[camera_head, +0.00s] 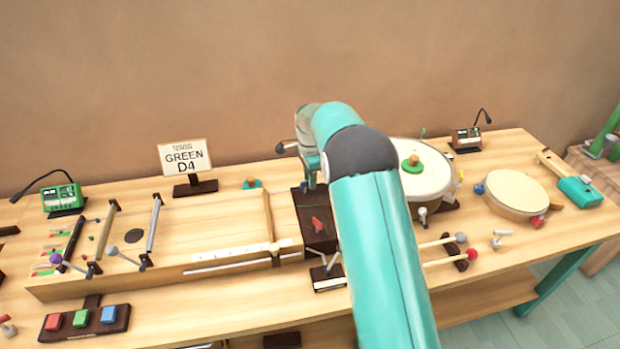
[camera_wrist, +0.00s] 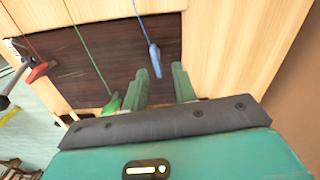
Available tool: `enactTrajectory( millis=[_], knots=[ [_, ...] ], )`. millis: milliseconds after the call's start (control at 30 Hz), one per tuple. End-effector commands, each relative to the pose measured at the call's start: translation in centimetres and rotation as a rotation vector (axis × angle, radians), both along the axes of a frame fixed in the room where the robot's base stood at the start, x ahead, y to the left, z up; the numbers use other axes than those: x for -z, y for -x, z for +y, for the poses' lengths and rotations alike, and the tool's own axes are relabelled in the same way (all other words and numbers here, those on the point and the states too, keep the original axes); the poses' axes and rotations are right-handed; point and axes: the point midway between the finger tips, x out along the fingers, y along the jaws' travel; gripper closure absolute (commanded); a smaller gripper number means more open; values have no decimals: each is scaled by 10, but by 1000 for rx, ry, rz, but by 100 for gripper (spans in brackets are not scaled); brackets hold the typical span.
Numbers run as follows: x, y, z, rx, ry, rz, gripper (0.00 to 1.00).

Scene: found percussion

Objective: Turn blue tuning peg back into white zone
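The blue tuning peg (camera_wrist: 154,60) stands at the end of a blue string on a dark panel (camera_wrist: 85,70) in the wrist view. My gripper (camera_wrist: 162,69) is open. Its two green fingers show with a gap between them, and the peg's near end is in line with this gap, close to the left finger. I cannot tell whether they touch. A green peg (camera_wrist: 111,103) sits left of the fingers and a red peg (camera_wrist: 40,70) is farther left. In the head view the red peg (camera_head: 317,226) shows, while my arm hides the blue peg. I cannot make out a white zone.
A stringed wooden box (camera_head: 215,225) lies left of the panel. A sign (camera_head: 185,157) reading GREEN D4 stands behind it. Drums (camera_head: 425,180) and mallets (camera_head: 440,242) are to the right. A green tuner (camera_head: 62,198) stands at far left.

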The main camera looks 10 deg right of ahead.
Motion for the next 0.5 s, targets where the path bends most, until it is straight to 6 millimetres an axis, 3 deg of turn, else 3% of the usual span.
enactTrajectory(
  millis=[267, 400, 500],
  knots=[
    [2, 0, 0, 0, 0, 0, 72],
    [2, 0, 0, 0, 0, 0, 98],
    [2, 0, 0, 0, 0, 0, 100]
  ],
)
